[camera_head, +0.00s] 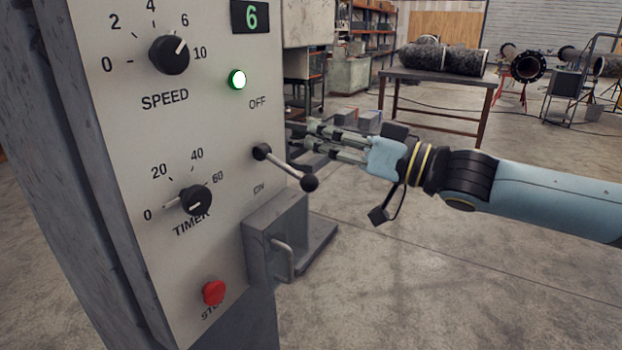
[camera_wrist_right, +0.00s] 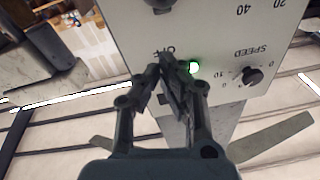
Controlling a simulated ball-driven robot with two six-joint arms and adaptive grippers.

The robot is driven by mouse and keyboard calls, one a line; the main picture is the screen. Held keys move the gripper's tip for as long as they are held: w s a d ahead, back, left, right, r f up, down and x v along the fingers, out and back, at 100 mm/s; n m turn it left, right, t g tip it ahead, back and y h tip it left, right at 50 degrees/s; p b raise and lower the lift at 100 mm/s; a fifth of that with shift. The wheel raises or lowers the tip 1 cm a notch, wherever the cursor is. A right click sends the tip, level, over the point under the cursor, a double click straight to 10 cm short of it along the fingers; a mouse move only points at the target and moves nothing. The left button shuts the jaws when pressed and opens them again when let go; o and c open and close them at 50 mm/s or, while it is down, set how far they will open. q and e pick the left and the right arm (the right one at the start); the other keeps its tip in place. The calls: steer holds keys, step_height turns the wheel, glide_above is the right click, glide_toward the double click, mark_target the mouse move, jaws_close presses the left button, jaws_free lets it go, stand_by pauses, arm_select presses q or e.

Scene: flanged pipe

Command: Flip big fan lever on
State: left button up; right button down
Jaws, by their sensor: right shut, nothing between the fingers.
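The grey control panel (camera_head: 215,110) stands at the left of the head view. Its lever (camera_head: 285,167) has a dark ball knob (camera_head: 310,182) and sticks out to the right and slightly down, between the OFF label above and the ON label below. My right gripper (camera_head: 300,130) comes in from the right, above the lever and apart from the knob, its fingers at the panel's right edge. In the wrist view its fingers (camera_wrist_right: 162,68) are closed and empty near the OFF label. A dark part (camera_wrist_right: 160,5) at the top edge there may be the lever. My left gripper is out of view.
The panel also has a speed knob (camera_head: 169,54), a lit green lamp (camera_head: 237,79), a timer knob (camera_head: 195,200) and a red stop button (camera_head: 214,292). A grey box with a handle (camera_head: 283,258) sits below the lever. Open floor lies to the right; a table (camera_head: 440,80) stands behind.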

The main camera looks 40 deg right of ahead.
mark_target(288, 168)
steer(key=shift+w+a+f+b, duration=0.25)
steer(key=shift+f+b, duration=0.15)
steer(key=shift+f, duration=0.25)
steer(key=shift+w+a+f+b, duration=0.1)
steer(key=shift+w+f+b, duration=0.2)
steer(key=shift+f, duration=0.3)
steer(key=shift+w+a+f, duration=0.1)
steer(key=shift+a+f, duration=0.15)
steer(key=shift+f, duration=0.3)
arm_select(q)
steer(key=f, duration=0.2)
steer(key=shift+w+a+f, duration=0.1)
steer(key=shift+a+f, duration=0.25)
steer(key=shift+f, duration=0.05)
arm_select(e)
steer(key=shift+f, duration=0.1)
